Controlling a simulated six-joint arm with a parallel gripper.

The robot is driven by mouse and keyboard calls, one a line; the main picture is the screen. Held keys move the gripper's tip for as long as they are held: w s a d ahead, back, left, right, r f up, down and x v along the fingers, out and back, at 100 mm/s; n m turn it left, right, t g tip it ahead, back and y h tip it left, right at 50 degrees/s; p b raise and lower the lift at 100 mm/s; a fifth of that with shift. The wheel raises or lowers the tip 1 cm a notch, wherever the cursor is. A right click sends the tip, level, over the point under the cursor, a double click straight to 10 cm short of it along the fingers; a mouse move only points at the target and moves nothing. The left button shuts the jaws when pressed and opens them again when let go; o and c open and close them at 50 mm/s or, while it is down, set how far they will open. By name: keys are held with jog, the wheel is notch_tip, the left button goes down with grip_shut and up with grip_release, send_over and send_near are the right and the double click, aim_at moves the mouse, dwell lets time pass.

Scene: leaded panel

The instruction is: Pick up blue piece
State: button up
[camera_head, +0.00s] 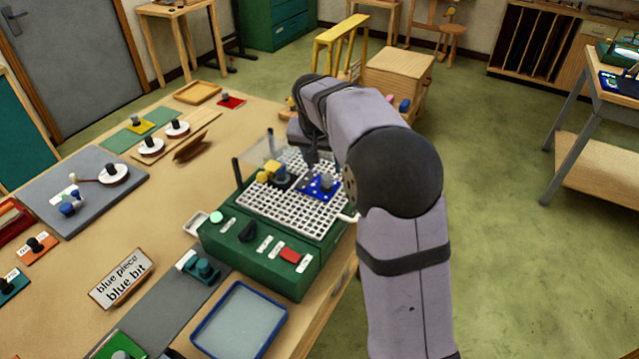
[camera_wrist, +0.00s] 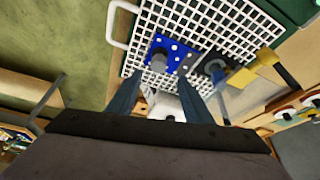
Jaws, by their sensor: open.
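The blue piece (camera_head: 328,187) is a flat blue plate with white spots and a knob, lying on the white grid (camera_head: 283,213) of a green machine (camera_head: 252,262). My gripper (camera_head: 313,157) is above the grid, close over the blue piece, and partly hidden by my arm. In the wrist view the blue piece (camera_wrist: 180,52) lies past the fingertips of my gripper (camera_wrist: 160,76). The two fingers are apart, with nothing held between them. Whether they touch the knob cannot be told.
A dark piece with a yellow block (camera_head: 268,172) sits beside the blue piece on the grid. A clear guard (camera_head: 262,150) stands behind it.

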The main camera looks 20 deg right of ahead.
aim_at(327, 176)
jog(key=shift+s+p+x, duration=0.15)
jog(key=shift+p+x, duration=0.5)
jog(key=shift+x, duration=0.6)
jog(key=shift+s+p+x, duration=0.2)
jog(key=shift+p+x, duration=0.4)
jog(key=shift+x, duration=0.65)
jog(key=c, duration=1.1)
